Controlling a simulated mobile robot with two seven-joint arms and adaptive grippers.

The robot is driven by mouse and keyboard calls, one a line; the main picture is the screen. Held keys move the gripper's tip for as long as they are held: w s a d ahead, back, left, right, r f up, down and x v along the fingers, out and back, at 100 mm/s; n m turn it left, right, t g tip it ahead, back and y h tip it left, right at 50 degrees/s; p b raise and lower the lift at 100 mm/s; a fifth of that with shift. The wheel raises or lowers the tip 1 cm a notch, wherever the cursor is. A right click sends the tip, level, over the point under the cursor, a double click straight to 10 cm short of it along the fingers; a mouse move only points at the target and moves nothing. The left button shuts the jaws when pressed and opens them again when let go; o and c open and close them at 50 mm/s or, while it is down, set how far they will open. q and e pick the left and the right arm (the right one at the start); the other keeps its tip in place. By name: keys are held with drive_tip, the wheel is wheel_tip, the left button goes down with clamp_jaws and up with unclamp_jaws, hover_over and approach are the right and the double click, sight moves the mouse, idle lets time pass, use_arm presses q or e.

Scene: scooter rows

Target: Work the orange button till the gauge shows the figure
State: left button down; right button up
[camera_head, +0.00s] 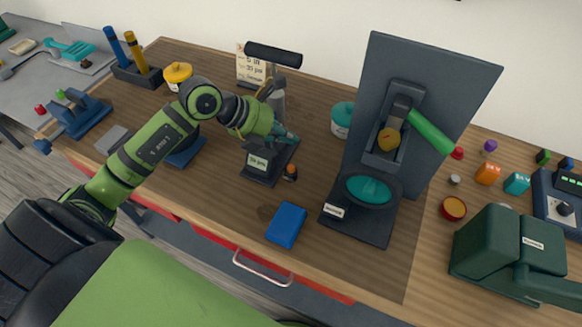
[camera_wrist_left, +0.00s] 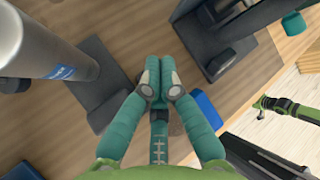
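A floor pump with a black handle bar (camera_head: 273,54) and a grey barrel stands on a dark base. The barrel (camera_wrist_left: 48,38) fills the left of the left wrist view. On its base is a pale gauge display (camera_head: 257,162) with tiny figures, perhaps 30 psi. A small orange button (camera_head: 290,172) sits on a dark stub right of the display; I cannot make it out in the wrist view. My left gripper (camera_head: 288,138) is above the base, beside the barrel and behind the button. Its teal fingers (camera_wrist_left: 158,85) are together, with nothing seen between them.
A card (camera_head: 252,66) behind the pump bears figures, seemingly 35 psi. A blue block (camera_head: 286,225) lies in front. A dark press (camera_head: 359,215) with a green lever stands to the right. A green arm (camera_wrist_left: 288,108), apparently my right, shows small in the wrist view.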

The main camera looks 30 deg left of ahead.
sight(288, 167)
use_arm(q)
wheel_tip(288, 167, down, 7)
drive_tip(key=b, duration=0.5)
drive_tip(key=shift+f, duration=0.2)
idle(1.0)
drive_tip(key=shift+f+b, duration=0.4)
drive_tip(key=shift+f, duration=0.05)
drive_tip(key=shift+f+b, duration=0.35)
drive_tip(key=shift+f, duration=0.1)
idle(0.5)
drive_tip(key=shift+r, duration=0.1)
idle(1.4)
drive_tip(key=shift+r+p, duration=0.7)
drive_tip(key=shift+r, duration=0.1)
wheel_tip(288, 167, up, 5)
drive_tip(key=p, duration=0.3)
drive_tip(key=shift+p, duration=0.4)
